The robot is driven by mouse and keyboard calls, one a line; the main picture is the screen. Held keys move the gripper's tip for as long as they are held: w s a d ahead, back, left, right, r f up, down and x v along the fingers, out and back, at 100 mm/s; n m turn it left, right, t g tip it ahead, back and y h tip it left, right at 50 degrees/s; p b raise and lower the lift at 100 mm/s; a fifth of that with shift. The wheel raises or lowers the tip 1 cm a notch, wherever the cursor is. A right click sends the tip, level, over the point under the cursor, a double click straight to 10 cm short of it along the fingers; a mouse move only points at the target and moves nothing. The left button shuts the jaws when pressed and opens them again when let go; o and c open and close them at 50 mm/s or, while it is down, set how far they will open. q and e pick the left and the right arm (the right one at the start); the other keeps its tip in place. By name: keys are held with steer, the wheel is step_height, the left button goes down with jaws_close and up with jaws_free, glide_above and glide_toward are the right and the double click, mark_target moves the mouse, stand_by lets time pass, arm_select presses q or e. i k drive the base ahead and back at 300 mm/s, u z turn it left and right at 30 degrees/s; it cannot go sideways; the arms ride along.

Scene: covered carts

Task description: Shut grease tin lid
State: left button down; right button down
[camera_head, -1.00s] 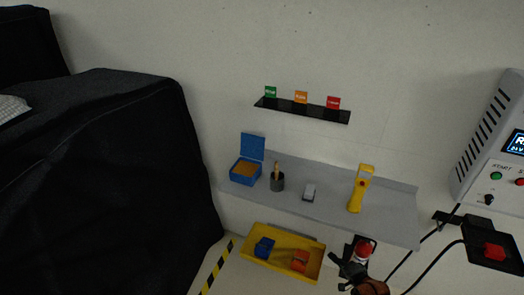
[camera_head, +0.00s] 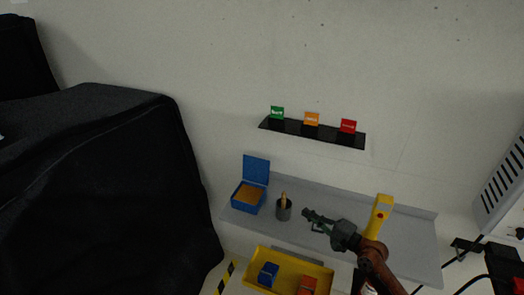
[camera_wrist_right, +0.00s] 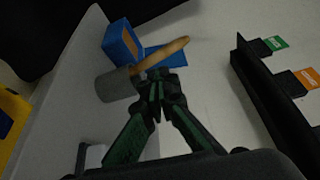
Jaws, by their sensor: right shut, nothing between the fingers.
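The blue grease tin (camera_head: 247,200) stands at the left end of the grey shelf, with yellowish-brown grease inside. Its lid (camera_head: 256,170) is open and stands up at the back. My right gripper (camera_head: 306,213) is over the shelf, right of the tin and apart from it, with its fingers closed and empty. The wrist view shows the fingertips (camera_wrist_right: 156,92) close to a grey cup, with the blue tin (camera_wrist_right: 122,42) beyond, partly covered by the cup's brush. My left gripper is not in view.
A grey cup (camera_head: 283,212) holding a wooden-handled brush stands between tin and gripper. A yellow lamp (camera_head: 381,213) stands to the right on the shelf (camera_head: 415,235). A yellow tray (camera_head: 327,272) hangs below. A black ledge (camera_head: 335,139) with coloured tags is above.

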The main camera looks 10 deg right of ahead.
mark_target(257, 169)
steer(key=i, duration=1)
